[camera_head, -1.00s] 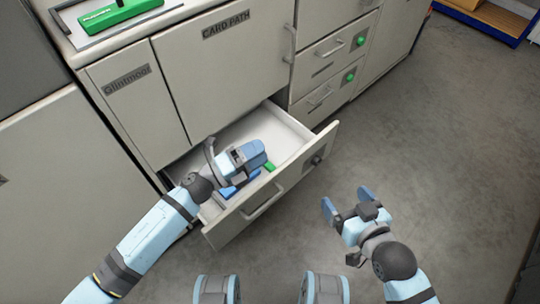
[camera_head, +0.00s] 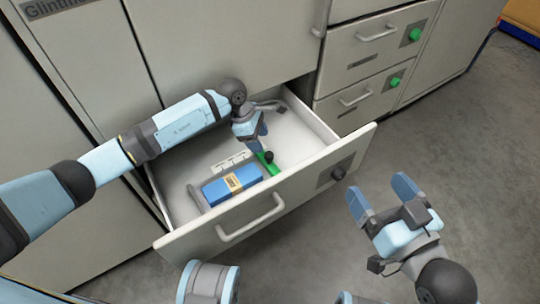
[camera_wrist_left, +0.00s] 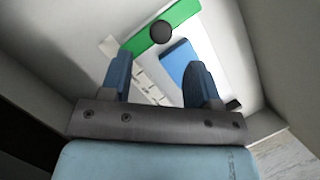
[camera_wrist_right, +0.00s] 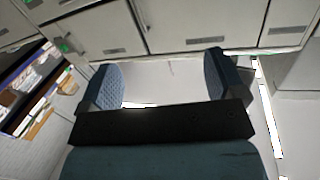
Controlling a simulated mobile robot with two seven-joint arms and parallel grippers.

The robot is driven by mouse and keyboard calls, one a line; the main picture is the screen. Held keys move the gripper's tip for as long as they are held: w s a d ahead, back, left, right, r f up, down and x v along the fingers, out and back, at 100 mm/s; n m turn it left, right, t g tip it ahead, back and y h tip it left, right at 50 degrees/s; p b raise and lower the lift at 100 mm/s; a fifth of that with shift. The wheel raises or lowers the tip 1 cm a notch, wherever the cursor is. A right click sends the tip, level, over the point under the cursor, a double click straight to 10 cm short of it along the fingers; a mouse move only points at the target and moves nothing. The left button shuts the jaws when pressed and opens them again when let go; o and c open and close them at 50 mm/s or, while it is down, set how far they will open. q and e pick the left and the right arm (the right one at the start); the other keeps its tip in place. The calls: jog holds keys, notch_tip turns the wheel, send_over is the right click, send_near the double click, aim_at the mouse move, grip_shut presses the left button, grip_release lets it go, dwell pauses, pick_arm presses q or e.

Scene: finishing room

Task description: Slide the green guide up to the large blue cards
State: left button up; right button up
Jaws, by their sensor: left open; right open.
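The large blue cards (camera_head: 225,188) lie in a banded stack in the open drawer, near its front wall. The green guide (camera_head: 268,165), with a black knob, stands in the drawer to the right of the cards, with a gap between them. In the left wrist view the guide (camera_wrist_left: 183,24) and the cards (camera_wrist_left: 178,60) both show beyond my fingers. My left gripper (camera_head: 256,148) is open and empty, inside the drawer just behind the guide's knob; I cannot tell whether it touches it. My right gripper (camera_head: 380,195) is open and empty outside the drawer, to its right.
The drawer (camera_head: 300,195) is pulled out, with a handle and a dark knob on its front. A white slotted strip (camera_head: 230,162) lies on its floor behind the cards. Closed drawers with green buttons (camera_head: 414,35) stand at the right. The drawer's right part is clear.

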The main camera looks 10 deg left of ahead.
aim_at(268, 154)
pick_arm(q)
jog(key=b+x, duration=0.2)
jog(key=x, duration=0.4)
jog(key=shift+d+f+b, duration=0.1)
jog(key=shift+f+b, duration=0.05)
jog(key=shift+b, duration=0.25)
jog(key=shift+d+f, duration=0.2)
jog(key=shift+f, duration=0.1)
pick_arm(e)
jog(key=shift+w+d+r+n+t+y, duration=0.15)
jog(key=shift+w+d+n+t, duration=0.1)
jog(key=shift+w+n, duration=0.2)
jog(key=shift+w+d+r+n+t+y, duration=0.1)
jog(key=shift+w+d+n+t+y, duration=0.15)
jog(key=shift+n, duration=0.3)
pick_arm(q)
grip_shut()
jog(key=shift+s+a, duration=0.1)
